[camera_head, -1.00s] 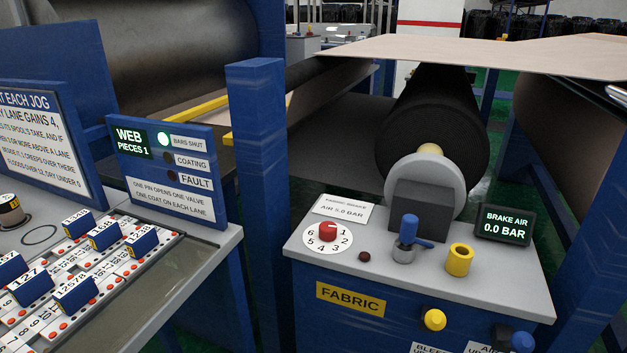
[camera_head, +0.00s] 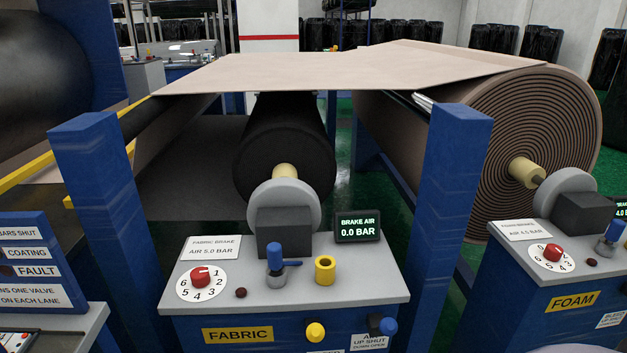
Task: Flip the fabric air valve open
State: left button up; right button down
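The fabric stand (camera_head: 180,301) is in the middle of the head view, with a yellow FABRIC label (camera_head: 237,335) on its front. The fabric air valve (camera_head: 386,325) shows as a blue handle on a dark body at the front right. The label (camera_head: 370,342) below it reads air, up shut, down open. The handle's exact angle is hard to tell. The brake air display (camera_head: 358,227) reads 0.0 BAR. The plate (camera_head: 210,248) on top reads fabric brake, air 5.0 bar. Neither of my grippers is in view.
A blue upright lever (camera_head: 275,258), yellow ring (camera_head: 325,270) and red dial (camera_head: 201,275) sit on the fabric stand's top. A yellow knob (camera_head: 315,331) is left of the valve. Blue posts (camera_head: 97,180) (camera_head: 457,190) flank the stand. The foam stand (camera_head: 530,262) is at right.

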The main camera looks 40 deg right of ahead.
aim_at(388, 327)
jog(key=z, duration=1.6)
